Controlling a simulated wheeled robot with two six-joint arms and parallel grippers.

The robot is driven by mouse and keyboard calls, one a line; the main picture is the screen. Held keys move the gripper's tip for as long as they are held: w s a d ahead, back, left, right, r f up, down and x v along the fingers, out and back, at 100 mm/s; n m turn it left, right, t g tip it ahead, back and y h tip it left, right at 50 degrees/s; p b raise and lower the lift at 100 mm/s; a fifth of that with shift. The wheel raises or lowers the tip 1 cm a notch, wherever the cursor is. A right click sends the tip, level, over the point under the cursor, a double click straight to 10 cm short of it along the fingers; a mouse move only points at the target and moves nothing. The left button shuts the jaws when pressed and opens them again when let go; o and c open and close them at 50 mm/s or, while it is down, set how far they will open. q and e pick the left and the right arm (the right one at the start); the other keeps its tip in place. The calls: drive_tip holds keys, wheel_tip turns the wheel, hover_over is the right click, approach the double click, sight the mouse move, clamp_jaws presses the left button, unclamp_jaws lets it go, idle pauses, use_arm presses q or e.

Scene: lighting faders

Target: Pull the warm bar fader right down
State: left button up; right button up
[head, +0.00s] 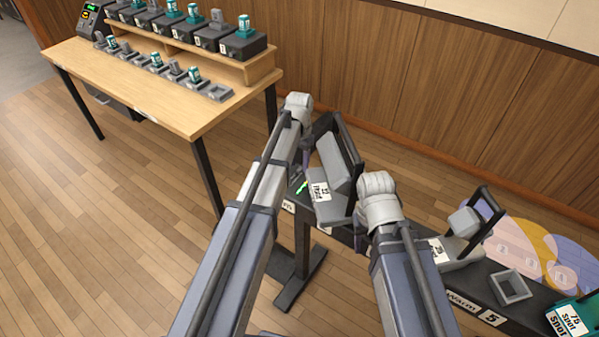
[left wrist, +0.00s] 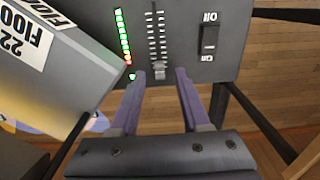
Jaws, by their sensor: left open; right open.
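The fader in the left wrist view has a slot with tick marks and a small grey knob (left wrist: 159,69) at its near end, below the ticks. A strip of lit green and red lights (left wrist: 123,38) runs to its left. My left gripper (left wrist: 160,75) is open, with its fingertips on either side of the knob; I cannot tell whether they touch it. In the head view, my left gripper (head: 303,158) is largely hidden at the dark bar's left end.
A grey flood lamp (head: 325,190) stands right beside the left gripper. An Off/On switch (left wrist: 209,36) is right of the slot. Another grey lamp (head: 462,247), an empty square holder (head: 510,287) and a teal spot lamp (head: 570,318) lie rightward. A wooden table (head: 130,90) stands left.

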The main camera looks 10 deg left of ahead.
use_arm(q)
drive_tip(key=shift+f+b, duration=0.4)
drive_tip(key=shift+f, duration=0.4)
clamp_jaws()
idle(0.9)
